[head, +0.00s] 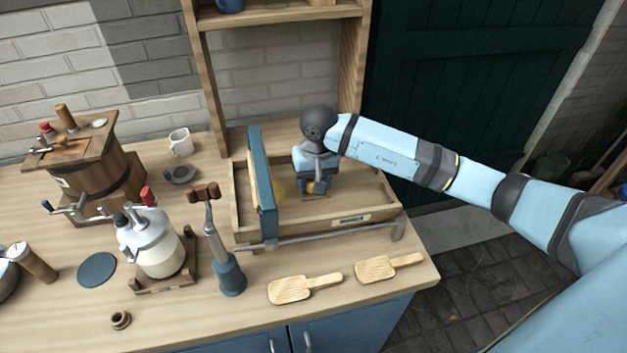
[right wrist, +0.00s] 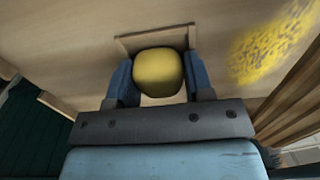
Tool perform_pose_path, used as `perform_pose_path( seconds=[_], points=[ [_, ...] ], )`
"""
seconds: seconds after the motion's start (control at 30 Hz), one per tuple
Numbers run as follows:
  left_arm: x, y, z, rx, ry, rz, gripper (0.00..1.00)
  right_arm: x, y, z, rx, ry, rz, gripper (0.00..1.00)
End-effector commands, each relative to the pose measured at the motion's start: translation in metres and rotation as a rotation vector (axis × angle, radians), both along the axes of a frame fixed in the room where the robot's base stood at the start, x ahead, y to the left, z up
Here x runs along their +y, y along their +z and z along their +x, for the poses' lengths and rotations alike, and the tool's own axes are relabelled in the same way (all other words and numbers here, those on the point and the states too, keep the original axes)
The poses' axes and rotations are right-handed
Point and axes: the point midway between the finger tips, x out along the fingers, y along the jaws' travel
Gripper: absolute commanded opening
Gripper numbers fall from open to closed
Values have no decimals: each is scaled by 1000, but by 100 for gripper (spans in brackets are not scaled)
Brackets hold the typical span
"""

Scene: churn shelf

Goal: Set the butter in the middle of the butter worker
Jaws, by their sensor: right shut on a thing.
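The butter is a rounded yellow block (right wrist: 158,70), held between the two blue fingers of my right gripper (right wrist: 160,85) in the right wrist view. In the head view my right gripper (head: 314,186) points down inside the right half of the butter worker (head: 375,212), a shallow wooden tray with a tall blue-framed bar across it. Most of the butter is hidden there by the gripper. A small square wooden frame (right wrist: 124,44) shows just behind the butter. Whether the butter touches the tray floor I cannot tell. My left gripper is not in view.
A yellow patch (right wrist: 272,45) lies on the tray floor beside the bar. Two wooden paddles (head: 292,289) lie in front. A blue-based hand tool (head: 229,275), a metal-lidded jar (head: 158,250) and a barrel churn (head: 100,175) stand to the left. A shelf upright (head: 353,65) rises behind.

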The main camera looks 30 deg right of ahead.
Motion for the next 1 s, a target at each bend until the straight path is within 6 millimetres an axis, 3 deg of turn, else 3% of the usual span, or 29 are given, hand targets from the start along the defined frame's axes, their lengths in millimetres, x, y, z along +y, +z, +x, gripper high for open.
perform_pose_path(
  seconds=[0.77, 0.8, 0.9, 0.93, 1.0],
  points=[
    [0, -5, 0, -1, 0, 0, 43, 0, 1, 0, -1, 1, 0, 24],
    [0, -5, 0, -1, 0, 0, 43, 0, 1, 0, -1, 1, 0, 50],
    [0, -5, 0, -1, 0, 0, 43, 0, 1, 0, 0, 0, 0, 72],
    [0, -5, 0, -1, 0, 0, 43, 0, 1, 0, 0, 0, 0, 77],
    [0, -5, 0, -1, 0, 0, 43, 0, 1, 0, 0, 0, 0, 77]
  ],
)
